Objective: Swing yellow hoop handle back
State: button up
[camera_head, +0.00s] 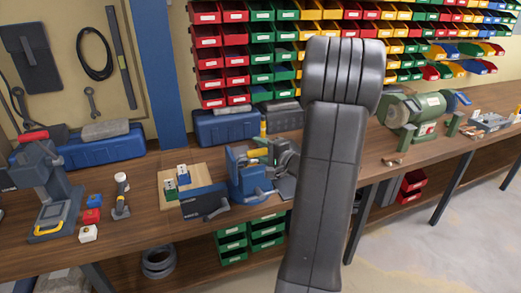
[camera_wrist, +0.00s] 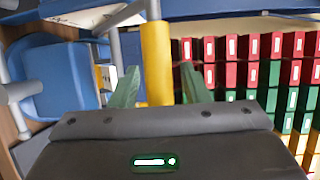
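A yellow grip (camera_wrist: 157,62) runs between the two green fingers of my gripper (camera_wrist: 159,72) in the wrist view. Gaps show on both sides of it, so my gripper looks open around the grip and not closed on it. A grey rod (camera_wrist: 127,15) joins its top end. In the head view, a yellow grip (camera_head: 259,153) shows at the top of a blue device (camera_head: 247,178) on the bench. My gripper is close beside it there, partly hidden by my arm. The blue body (camera_wrist: 65,78) is left of the fingers in the wrist view.
A grey press (camera_head: 45,185) with a yellow hoop-shaped part (camera_head: 48,224) stands at the bench's left. A wooden board (camera_head: 198,168) with small blocks and a dark blue box (camera_head: 204,203) lie near the blue device. A green grinder (camera_head: 412,112) stands right. Bins (camera_head: 220,60) cover the wall.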

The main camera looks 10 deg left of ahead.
grip_shut()
jog(key=shift+r, duration=0.1)
